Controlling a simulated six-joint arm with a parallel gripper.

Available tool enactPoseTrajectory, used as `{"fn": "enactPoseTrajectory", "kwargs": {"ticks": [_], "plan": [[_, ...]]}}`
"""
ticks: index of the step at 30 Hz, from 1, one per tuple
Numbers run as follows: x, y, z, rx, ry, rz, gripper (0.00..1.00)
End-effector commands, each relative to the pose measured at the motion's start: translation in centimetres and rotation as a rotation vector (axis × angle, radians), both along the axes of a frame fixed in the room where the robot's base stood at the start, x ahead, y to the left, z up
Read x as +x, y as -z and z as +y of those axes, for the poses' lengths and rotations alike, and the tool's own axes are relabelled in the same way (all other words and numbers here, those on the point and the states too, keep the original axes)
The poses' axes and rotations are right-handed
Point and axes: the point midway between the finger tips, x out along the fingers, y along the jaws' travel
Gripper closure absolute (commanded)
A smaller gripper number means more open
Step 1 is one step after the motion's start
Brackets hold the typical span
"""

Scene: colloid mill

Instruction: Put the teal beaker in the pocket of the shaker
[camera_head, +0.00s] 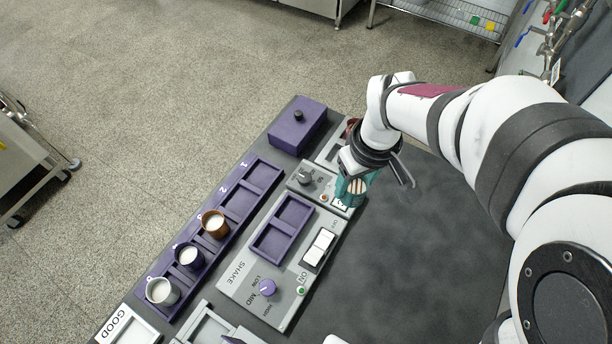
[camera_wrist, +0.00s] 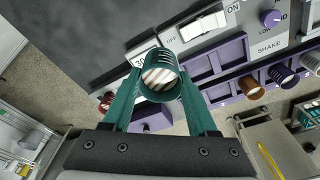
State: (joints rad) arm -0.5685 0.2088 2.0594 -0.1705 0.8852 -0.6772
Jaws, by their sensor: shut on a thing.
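The teal beaker (camera_wrist: 158,80) is held in my gripper (camera_wrist: 161,90), between its two teal fingers, in the wrist view. Its open mouth shows pale stripes inside. In the head view the beaker (camera_head: 345,191) is partly hidden by my gripper (camera_head: 357,184), over the right end of a small grey unit with a dark knob. The shaker (camera_head: 238,285) is the grey panel marked SHAKE, to the lower left of the beaker. Its purple pocket (camera_head: 283,228) has two compartments, both empty. The pocket also shows in the wrist view (camera_wrist: 228,54), right of the beaker.
A purple rack (camera_head: 237,190) with numbered slots holds a brown cup (camera_head: 215,223), a dark cup (camera_head: 188,257) and a grey cup (camera_head: 162,291). A purple box (camera_head: 297,126) stands at the back. A red cup (camera_wrist: 105,101) is left of the beaker. Dark bench at right is clear.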

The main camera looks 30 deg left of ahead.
Motion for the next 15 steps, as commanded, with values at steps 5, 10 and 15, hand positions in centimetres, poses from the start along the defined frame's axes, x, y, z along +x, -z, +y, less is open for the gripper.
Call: {"fn": "enactPoseTrajectory", "kwargs": {"ticks": [5,10,15], "plan": [[-2.1,2.4,3.6,-0.004,-0.026,0.004,0.97],[-3.8,5.5,8.3,-0.004,-0.022,0.002,0.97],[-4.6,7.0,10.7,-0.002,-0.016,0.001,0.97]]}}
